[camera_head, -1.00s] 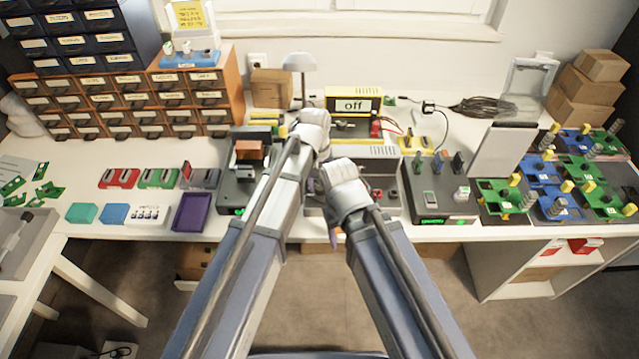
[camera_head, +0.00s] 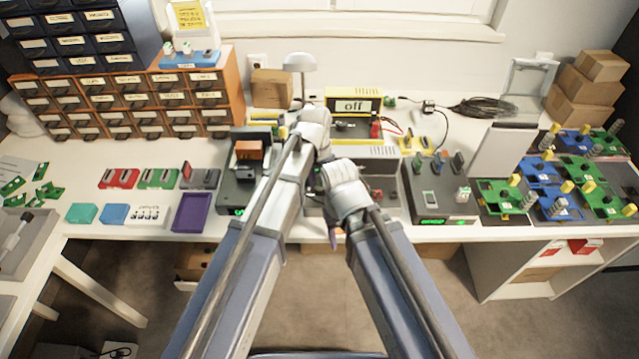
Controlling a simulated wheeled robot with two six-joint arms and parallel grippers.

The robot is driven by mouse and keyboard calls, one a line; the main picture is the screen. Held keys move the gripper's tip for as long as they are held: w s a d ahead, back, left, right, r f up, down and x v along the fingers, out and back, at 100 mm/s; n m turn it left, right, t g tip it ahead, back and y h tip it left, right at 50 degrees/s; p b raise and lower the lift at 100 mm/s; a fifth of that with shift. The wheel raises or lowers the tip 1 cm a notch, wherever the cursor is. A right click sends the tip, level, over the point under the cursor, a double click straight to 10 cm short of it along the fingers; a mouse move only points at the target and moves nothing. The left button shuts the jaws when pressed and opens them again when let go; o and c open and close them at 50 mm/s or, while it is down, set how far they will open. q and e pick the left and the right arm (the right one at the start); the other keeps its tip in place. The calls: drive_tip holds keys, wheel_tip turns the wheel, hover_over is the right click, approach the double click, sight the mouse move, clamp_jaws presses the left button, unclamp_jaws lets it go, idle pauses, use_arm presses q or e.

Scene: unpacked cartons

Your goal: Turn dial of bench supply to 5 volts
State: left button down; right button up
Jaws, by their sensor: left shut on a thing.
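The bench supply (camera_head: 372,93) is a yellow box at the back middle of the bench, and its display reads "off". My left gripper (camera_head: 336,126) is at the left part of the supply's front, below the display. It is shut on what looks like the dark dial (camera_head: 345,125); its wrist covers part of the front, so the grip and pointer are hard to make out. A red terminal (camera_head: 375,128) shows at the front right. My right gripper (camera_head: 340,178) is lower and nearer, over a grey device; its fingers are hidden.
A grey vented box (camera_head: 372,153) stands just in front of the supply. Grey fixtures flank my arms on the left (camera_head: 237,190) and right (camera_head: 430,200). Orange drawers (camera_head: 208,98) stand back left. Cables (camera_head: 490,106) lie back right. A purple tray (camera_head: 190,213) sits front left.

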sight(319, 186)
idle(0.5)
use_arm(q)
drive_tip(key=shift+c, duration=2.3)
unclamp_jaws()
drive_tip(key=r+p, duration=0.8)
drive_tip(key=shift+w+a, duration=0.1)
drive_tip(key=shift+a, duration=0.1)
drive_tip(key=shift+f, duration=0.1)
drive_tip(key=s+a+n+y, duration=0.1)
drive_tip(key=s+a, duration=0.1)
drive_tip(key=s, duration=0.6)
drive_tip(key=s+a+n, duration=0.1)
drive_tip(key=s+a, duration=0.2)
drive_tip(key=s, duration=0.6)
drive_tip(key=shift+s+a+n+y, duration=0.15)
drive_tip(key=shift+a+n+y, duration=0.1)
drive_tip(key=shift+n+y, duration=0.15)
